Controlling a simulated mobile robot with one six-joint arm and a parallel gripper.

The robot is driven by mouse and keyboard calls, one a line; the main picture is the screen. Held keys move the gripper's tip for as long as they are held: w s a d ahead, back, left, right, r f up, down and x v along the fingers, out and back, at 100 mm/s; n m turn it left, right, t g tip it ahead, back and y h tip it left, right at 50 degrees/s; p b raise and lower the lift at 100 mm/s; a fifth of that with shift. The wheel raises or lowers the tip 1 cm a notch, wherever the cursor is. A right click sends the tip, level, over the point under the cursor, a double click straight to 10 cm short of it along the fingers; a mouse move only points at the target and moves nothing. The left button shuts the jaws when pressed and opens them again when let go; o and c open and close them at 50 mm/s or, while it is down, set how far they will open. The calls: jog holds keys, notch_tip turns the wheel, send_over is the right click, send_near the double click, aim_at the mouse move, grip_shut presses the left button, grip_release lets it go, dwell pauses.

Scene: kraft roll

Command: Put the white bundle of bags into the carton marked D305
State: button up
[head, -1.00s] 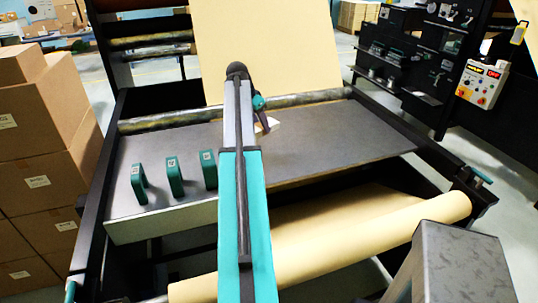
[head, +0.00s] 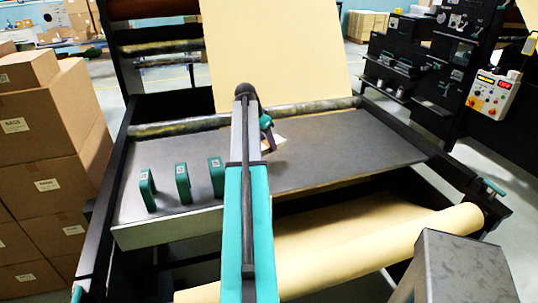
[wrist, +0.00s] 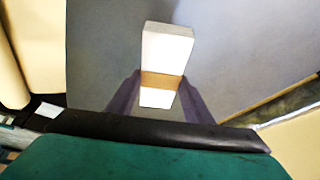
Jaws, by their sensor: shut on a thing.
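The white bundle of bags (wrist: 167,48) is a white block with a tan band around its middle. In the wrist view it sits between the two purple fingers of my gripper (wrist: 158,95), which is shut on it. In the head view my gripper (head: 268,140) is over the dark table of the machine, partly behind my arm, and only part of the bundle (head: 281,143) shows. Brown cartons (head: 40,100) with white labels are stacked at the left. Their print is too small to read surely, so I cannot tell which is D305.
Several teal upright blocks (head: 183,183) stand on the left of the dark table (head: 350,150). A kraft paper roll (head: 400,240) lies across the front, and a kraft sheet (head: 280,55) rises behind. A control box (head: 490,93) is at the right.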

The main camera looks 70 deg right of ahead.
aim_at(266, 144)
jog(key=shift+f+p, duration=0.35)
jog(key=shift+f, duration=1.2)
jog(key=shift+f+p, duration=0.7)
jog(key=shift+f, duration=1.15)
jog(key=shift+f, duration=0.15)
jog(key=o, duration=1.1)
jog(key=shift+b+v, duration=1.65)
jog(key=shift+v, duration=4.5)
